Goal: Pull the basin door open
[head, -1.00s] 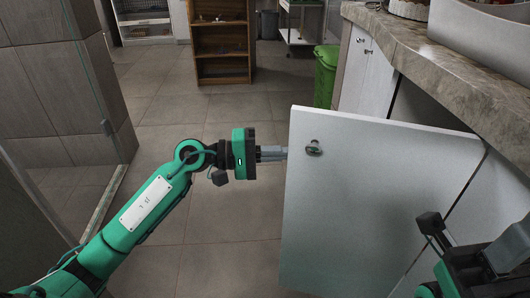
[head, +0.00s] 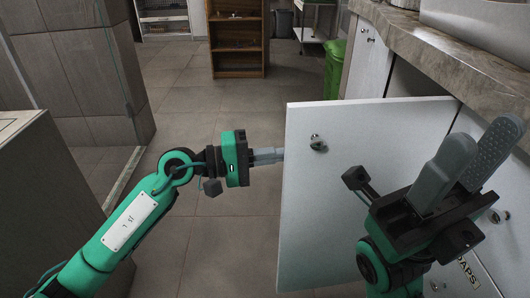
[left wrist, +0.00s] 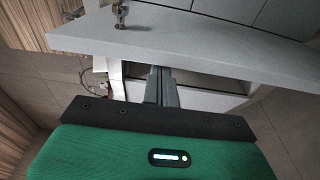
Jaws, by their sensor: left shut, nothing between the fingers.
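The white basin door (head: 330,220) stands swung out from the cabinet under the stone counter, its round metal knob (head: 317,142) near the upper left corner. My left gripper (head: 281,154) is shut and empty, its fingertips at the door's free left edge. In the left wrist view the shut fingers (left wrist: 160,80) reach to the door's slab (left wrist: 190,45), with the knob (left wrist: 120,12) on its far side; I cannot tell whether they touch it. My right gripper (head: 482,150) is open and empty, in front of the door's right part and hiding some of it.
The stone counter (head: 430,45) runs along the right, with an open dark gap below it. A green bin (head: 335,68) and a wooden shelf (head: 238,45) stand at the back. A grey cabinet (head: 45,190) is close on the left. The tiled floor between is clear.

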